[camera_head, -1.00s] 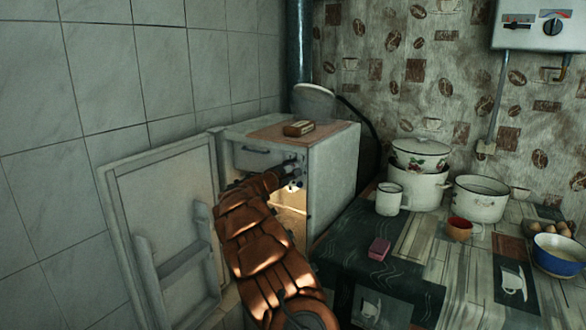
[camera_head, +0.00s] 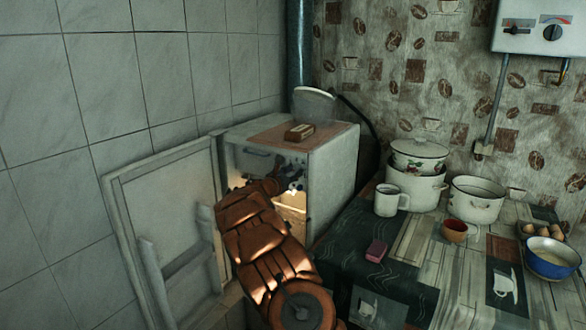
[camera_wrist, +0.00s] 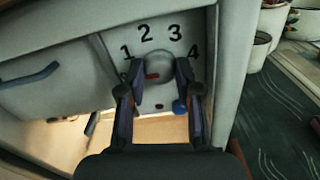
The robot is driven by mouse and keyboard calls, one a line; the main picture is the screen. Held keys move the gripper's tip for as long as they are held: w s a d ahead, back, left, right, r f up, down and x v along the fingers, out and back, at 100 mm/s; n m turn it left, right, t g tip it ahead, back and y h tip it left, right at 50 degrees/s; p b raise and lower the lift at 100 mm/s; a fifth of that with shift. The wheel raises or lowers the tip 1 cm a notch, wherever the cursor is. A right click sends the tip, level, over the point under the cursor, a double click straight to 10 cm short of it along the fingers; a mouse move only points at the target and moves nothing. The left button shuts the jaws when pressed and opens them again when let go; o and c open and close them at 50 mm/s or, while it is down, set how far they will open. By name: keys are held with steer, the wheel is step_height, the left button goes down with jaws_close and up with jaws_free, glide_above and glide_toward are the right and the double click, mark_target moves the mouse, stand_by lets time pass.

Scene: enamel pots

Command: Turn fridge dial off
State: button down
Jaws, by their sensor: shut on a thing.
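The small white fridge (camera_head: 335,175) stands in the corner with its door (camera_head: 170,200) open to the left and its interior lit. Its round grey dial (camera_wrist: 158,66) is on the front panel, with the numbers 1 to 4 printed around it. A red mark on the dial is left of centre, below the 1. My gripper (camera_wrist: 159,72) is shut on the dial, one finger on each side. In the head view my gripper (camera_head: 290,182) is at the upper front of the fridge, where the dial is too small to read.
A small brown box (camera_head: 299,132) lies on the fridge top.

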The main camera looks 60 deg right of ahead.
steer(key=shift+n+p, duration=0.6)
steer(key=shift+n, duration=0.4)
steer(key=c, duration=0.8)
jaws_free()
steer(key=shift+o, duration=0.2)
steer(key=a, duration=1.2)
steer(key=shift+s, duration=0.25)
